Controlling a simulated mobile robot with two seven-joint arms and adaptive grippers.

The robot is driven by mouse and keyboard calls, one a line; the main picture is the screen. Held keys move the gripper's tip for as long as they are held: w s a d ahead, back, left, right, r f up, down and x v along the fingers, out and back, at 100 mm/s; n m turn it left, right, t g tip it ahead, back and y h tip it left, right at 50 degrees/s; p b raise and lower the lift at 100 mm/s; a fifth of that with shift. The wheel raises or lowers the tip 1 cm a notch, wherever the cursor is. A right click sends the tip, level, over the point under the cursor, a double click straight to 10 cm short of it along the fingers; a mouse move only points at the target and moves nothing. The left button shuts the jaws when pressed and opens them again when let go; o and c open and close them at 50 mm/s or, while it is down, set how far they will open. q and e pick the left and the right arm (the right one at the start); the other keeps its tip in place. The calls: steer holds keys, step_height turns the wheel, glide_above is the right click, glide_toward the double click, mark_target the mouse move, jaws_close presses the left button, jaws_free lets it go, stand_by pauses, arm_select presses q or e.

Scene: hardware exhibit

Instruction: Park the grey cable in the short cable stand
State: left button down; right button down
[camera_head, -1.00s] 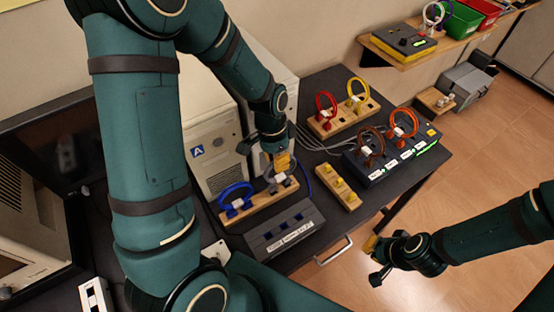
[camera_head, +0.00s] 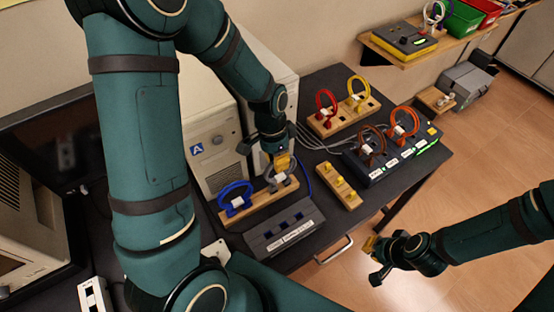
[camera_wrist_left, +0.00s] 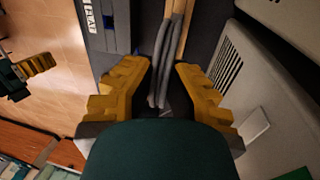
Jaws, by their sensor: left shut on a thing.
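The grey cable (camera_head: 270,178) is a loop with a white tag, at the right end of a wooden stand (camera_head: 258,208) that also carries a blue cable loop. My left gripper (camera_head: 283,163) is shut on the top of the grey loop. In the left wrist view the grey cable (camera_wrist_left: 163,65) runs between the yellow fingers of this gripper (camera_wrist_left: 160,85). Whether the cable's lower end sits in the stand is hard to tell. My right gripper (camera_head: 371,246) is off to the right over the floor; its finger opening is too small to judge.
A dark socket box (camera_head: 285,230) lies in front of the stand. A small wooden block with yellow pieces (camera_head: 338,187) is to the right. Another wooden stand (camera_head: 343,118) holds red and yellow loops. A dark device (camera_head: 395,160) has brown and orange loops. Computer towers (camera_head: 215,150) stand behind.

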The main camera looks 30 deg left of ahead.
arm_select(q)
steer(key=shift+f+b, duration=0.3)
stand_by(0.5)
stand_by(0.3)
steer(key=shift+c, duration=1.5)
jaws_free()
steer(key=shift+r, duration=0.15)
step_height(320, 180, up, 7)
steer(key=a+p, duration=0.1)
steer(key=p, duration=0.4)
steer(key=shift+w+p, duration=0.3)
steer(key=shift+a, duration=0.1)
